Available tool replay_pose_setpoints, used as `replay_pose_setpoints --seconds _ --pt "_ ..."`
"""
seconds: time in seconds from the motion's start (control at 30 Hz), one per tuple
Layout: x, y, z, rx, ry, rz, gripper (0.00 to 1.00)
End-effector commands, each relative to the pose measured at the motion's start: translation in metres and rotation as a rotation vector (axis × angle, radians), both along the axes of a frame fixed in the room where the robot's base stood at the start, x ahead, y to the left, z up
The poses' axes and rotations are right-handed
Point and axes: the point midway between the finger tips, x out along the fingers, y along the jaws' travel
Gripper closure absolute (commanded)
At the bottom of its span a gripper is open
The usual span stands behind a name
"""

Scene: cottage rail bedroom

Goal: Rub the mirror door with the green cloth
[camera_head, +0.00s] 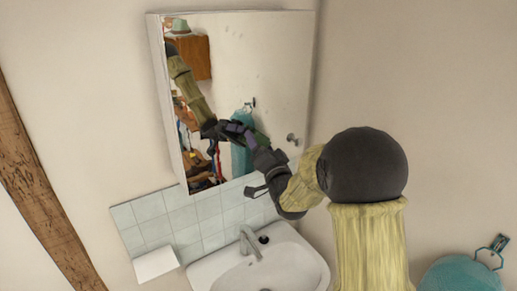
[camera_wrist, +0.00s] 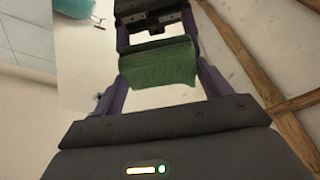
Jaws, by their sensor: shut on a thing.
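The mirror door (camera_head: 265,60) is the front of a white wall cabinet above the sink, and it looks shut. A few faint specks show on its upper part. In the wrist view the mirror door (camera_wrist: 88,75) fills much of the picture and reflects my gripper. My gripper (camera_head: 254,138) is at the lower part of the mirror, shut on the green cloth (camera_head: 262,138). In the wrist view the folded green cloth (camera_wrist: 160,65) spans between the purple fingers of my gripper (camera_wrist: 160,48). The cloth is at or very near the glass; I cannot tell if it touches.
A round knob (camera_head: 292,139) sticks out at the mirror's lower right. Below are wall tiles (camera_head: 180,225), a white sink (camera_head: 290,262) with a tap (camera_head: 248,241), and a white paper holder (camera_head: 156,264). A teal towel (camera_head: 462,275) hangs at lower right.

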Motion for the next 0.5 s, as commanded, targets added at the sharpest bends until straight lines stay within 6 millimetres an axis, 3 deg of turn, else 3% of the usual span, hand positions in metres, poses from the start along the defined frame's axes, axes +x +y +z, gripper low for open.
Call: replay_pose_setpoints --seconds 0.5 --pt "0.014 -0.018 -0.001 0.001 0.000 -0.002 0.41"
